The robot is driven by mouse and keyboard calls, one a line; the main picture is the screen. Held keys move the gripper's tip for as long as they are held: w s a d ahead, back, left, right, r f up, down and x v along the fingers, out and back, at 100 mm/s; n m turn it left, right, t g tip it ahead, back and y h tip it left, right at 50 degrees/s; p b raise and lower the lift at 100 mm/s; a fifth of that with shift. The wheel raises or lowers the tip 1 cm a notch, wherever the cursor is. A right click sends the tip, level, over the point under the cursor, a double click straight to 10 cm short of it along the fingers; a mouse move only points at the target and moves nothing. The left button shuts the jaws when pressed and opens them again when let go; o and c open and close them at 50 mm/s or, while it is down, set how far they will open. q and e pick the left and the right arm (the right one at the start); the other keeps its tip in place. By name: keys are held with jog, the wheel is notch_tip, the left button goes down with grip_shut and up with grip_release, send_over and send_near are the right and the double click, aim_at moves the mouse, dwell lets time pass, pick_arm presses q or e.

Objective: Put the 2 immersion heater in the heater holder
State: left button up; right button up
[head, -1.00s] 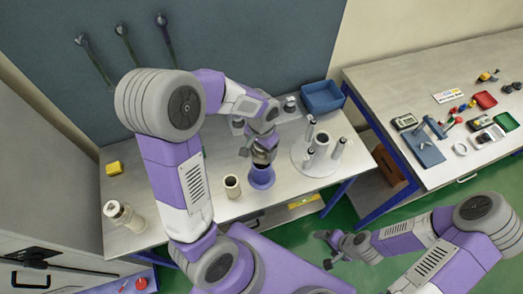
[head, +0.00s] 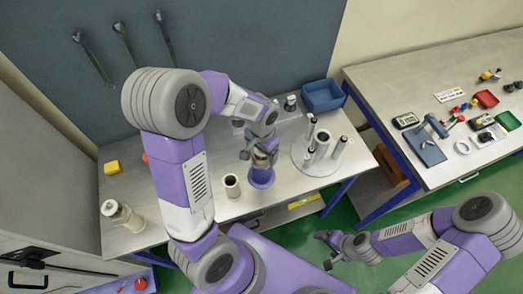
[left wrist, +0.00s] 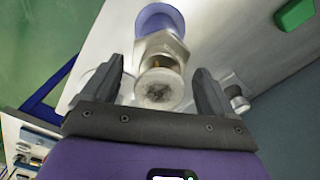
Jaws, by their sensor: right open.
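My left gripper (head: 256,151) is open around the head. A cream, bottle-like piece, possibly the other heater (head: 123,216), stands at the table's left end. My right gripper (head: 335,247) is open and empty, away from the table.
A beige hollow cylinder (head: 232,186) stands left of the purple cup. A round white stand with upright rods (head: 314,166) is to the right. A blue bin (head: 322,96) and a yellow block (head: 112,168) are also on the table.

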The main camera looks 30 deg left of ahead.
pick_arm(q)
jog(key=shift+o, duration=0.8)
jog(key=shift+r+p, duration=0.3)
notch_tip(320, 180, up, 13)
jog(key=p, duration=0.1)
jog(key=shift+f, duration=0.2)
jog(key=shift+s, duration=0.1)
